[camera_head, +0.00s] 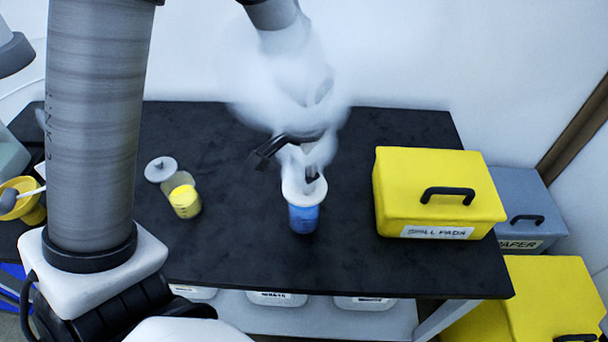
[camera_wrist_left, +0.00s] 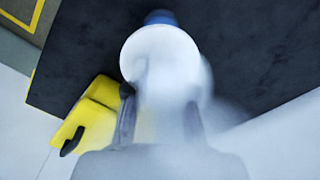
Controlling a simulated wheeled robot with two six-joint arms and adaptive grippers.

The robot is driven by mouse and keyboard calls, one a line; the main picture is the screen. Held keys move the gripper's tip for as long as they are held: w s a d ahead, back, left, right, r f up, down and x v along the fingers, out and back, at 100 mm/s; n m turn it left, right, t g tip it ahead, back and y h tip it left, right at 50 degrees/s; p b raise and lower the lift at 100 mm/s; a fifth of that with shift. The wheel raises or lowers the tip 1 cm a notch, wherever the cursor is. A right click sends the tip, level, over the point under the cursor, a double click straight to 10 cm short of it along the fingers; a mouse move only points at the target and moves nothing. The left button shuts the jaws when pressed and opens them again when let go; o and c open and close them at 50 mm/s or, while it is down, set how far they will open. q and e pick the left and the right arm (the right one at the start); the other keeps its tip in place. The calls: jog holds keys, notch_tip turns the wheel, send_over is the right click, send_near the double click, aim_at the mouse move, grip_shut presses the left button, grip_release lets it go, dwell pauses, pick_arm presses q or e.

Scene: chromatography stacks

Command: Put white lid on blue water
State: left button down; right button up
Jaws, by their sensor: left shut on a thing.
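The blue water (camera_head: 303,217) is in a clear beaker standing upright near the front middle of the black table. The white lid (camera_head: 303,190) is directly over the beaker's mouth in the head view. My left gripper (camera_head: 312,178) is shut on the lid's top, pointing down, and looks blurred. In the left wrist view the white lid (camera_wrist_left: 160,55) is between and beyond the fingertips of my left gripper (camera_wrist_left: 160,100). A strip of blue (camera_wrist_left: 160,17) shows past its far edge. I cannot tell if the lid is fully seated. My right gripper is not in view.
A beaker of yellow liquid (camera_head: 185,198) and a grey-white lid (camera_head: 160,169) are to the left on the table (camera_head: 255,265). A yellow box with a black handle (camera_head: 400,190) stands to the right. Clear table surrounds the blue beaker. More boxes stand beyond the right edge.

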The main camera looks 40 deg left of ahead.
pick_arm(q)
jog(key=shift+w+a+f, duration=0.1)
jog(key=shift+a+f, duration=0.05)
jog(key=shift+f, duration=0.5)
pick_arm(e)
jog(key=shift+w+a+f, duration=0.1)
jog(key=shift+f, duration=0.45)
pick_arm(q)
jog(key=shift+r, duration=0.2)
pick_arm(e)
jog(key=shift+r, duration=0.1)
pick_arm(q)
jog(key=shift+f, duration=0.1)
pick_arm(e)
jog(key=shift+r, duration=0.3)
pick_arm(q)
jog(key=shift+p, duration=0.6)
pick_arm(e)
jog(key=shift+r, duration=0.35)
